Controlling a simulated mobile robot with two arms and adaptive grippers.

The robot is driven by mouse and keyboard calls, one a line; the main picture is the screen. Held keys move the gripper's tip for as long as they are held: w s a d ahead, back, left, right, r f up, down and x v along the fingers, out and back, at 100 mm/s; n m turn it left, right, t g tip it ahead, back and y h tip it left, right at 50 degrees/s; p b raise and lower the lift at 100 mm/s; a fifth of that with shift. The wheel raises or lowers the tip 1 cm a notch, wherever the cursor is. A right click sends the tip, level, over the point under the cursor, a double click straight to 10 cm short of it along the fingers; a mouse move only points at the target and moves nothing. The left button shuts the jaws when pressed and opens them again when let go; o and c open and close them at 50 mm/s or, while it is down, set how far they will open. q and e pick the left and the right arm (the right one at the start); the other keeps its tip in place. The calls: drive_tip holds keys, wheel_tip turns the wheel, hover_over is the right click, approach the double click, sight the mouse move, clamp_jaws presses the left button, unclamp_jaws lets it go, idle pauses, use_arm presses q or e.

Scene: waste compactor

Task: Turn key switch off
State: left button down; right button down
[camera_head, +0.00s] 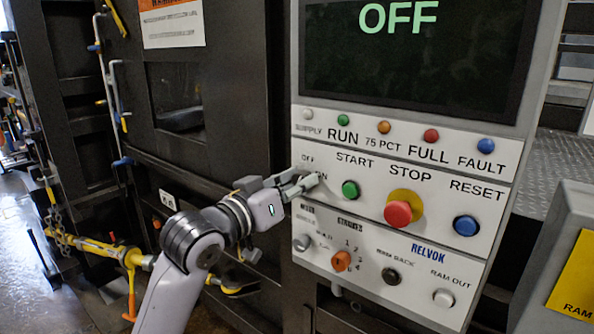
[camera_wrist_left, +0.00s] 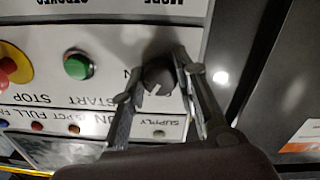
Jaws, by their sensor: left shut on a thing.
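The control panel (camera_head: 440,175) faces me, and its dark screen (camera_head: 415,55) reads OFF. My left gripper (camera_head: 313,183) reaches in from the left to the OFF/ON key switch, left of the START button. The fingers mostly hide the switch in the head view. In the left wrist view the key switch (camera_wrist_left: 158,76) is a dark round knob between the two fingertips of my left gripper (camera_wrist_left: 157,84), which is shut on it. That view shows the panel upside down. My right gripper is not in view.
The green START button (camera_head: 350,189), red STOP button (camera_head: 398,212) on its yellow base and blue RESET button (camera_head: 466,225) line up right of the switch. An orange selector (camera_head: 341,261) is below. A grey box (camera_head: 560,270) stands at right.

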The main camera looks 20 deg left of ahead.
use_arm(q)
drive_tip(key=shift+n+p, duration=2.6)
drive_tip(key=shift+n, duration=0.4)
drive_tip(key=c, duration=1.2)
unclamp_jaws()
drive_tip(key=shift+c, duration=0.2)
drive_tip(key=v, duration=0.7)
drive_tip(key=shift+s, duration=0.3)
